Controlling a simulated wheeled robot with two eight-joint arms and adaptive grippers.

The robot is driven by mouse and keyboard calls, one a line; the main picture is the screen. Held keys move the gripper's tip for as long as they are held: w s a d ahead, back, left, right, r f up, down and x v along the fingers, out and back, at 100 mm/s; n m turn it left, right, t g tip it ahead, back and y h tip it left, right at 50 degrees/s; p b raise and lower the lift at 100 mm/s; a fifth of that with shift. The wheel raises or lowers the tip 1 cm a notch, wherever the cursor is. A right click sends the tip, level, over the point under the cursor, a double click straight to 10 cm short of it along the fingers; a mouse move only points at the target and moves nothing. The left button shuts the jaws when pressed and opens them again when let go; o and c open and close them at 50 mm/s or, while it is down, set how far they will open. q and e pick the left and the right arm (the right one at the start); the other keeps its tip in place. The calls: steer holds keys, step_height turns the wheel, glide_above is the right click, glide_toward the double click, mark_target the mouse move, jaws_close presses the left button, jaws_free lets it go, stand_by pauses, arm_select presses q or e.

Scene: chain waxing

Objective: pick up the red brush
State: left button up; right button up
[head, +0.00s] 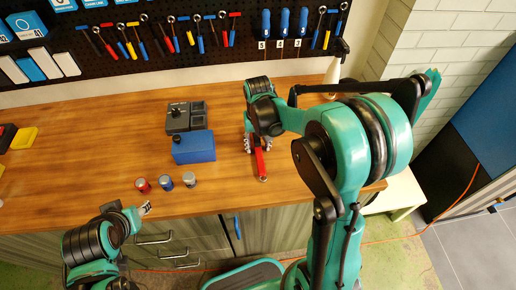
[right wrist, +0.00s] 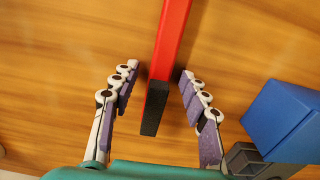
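The red brush (head: 260,163) lies on the wooden workbench (head: 100,160), to the right of the blue box. In the right wrist view, its red handle (right wrist: 172,40) with a black end (right wrist: 155,110) runs between the fingers of my right gripper (right wrist: 157,80). Those fingers are open, with a gap on both sides of the brush. In the head view my right gripper (head: 256,143) is over the brush and hides part of it. My left gripper (head: 145,209) is at the bench's front edge, away from the brush; its finger opening is not clear.
A blue box (head: 194,147) and a dark grey device (head: 178,118) stand left of the brush. Three small jars, red-topped (head: 142,185), blue-topped (head: 165,181) and grey (head: 189,179), stand near the front. A tool pegboard (head: 110,20) is behind. A white bottle (head: 332,72) stands back right.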

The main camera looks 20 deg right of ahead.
mark_target(258, 148)
jaws_close()
steer(key=shift+r, duration=0.6)
step_height(258, 148, up, 3)
steer(key=shift+f+p, duration=0.1)
steer(key=shift+p, duration=0.75)
steer(key=s+d+r+p, duration=0.3)
steer(key=s+d+r, duration=0.3)
steer(key=s, duration=0.3)
steer(key=shift+s+d+r, duration=0.25)
steer(key=shift+d+r, duration=0.15)
steer(key=shift+r, duration=0.1)
